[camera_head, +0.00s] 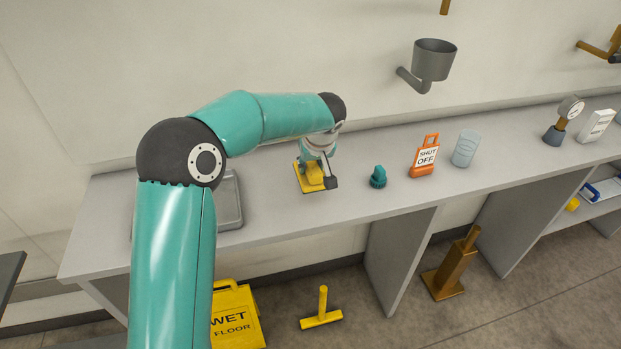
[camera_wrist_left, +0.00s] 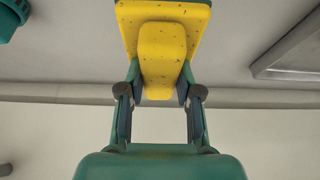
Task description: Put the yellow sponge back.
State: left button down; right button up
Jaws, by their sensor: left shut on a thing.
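The yellow sponge (camera_head: 310,184) is at the grey counter (camera_head: 265,215), right of a grey tray. In the left wrist view the sponge (camera_wrist_left: 190,18) is a speckled yellow slab with a raised yellow block on it and a dark green edge. My left gripper (camera_head: 322,170) reaches down onto it from above. In the wrist view its two fingers (camera_wrist_left: 160,92) are shut on the raised block. I cannot tell whether the sponge touches the counter or hangs just above it. My right gripper is out of view.
The grey tray (camera_head: 231,201) is partly hidden behind my left arm. A grey wall cup (camera_head: 433,62) is above. A wet-floor sign (camera_head: 236,316) is below.

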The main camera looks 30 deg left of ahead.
pick_arm(q)
notch_tip(320, 180, down, 5)
jog(key=shift+f, duration=0.1)
dwell(0.3)
jog(key=c, duration=0.8)
grip_release()
jog(key=shift+r, duration=0.25)
jog(key=b+v, duration=0.1)
jog(key=v, duration=1)
jog(key=shift+d+r+b, duration=0.1)
jog(key=shift+r+b, duration=0.25)
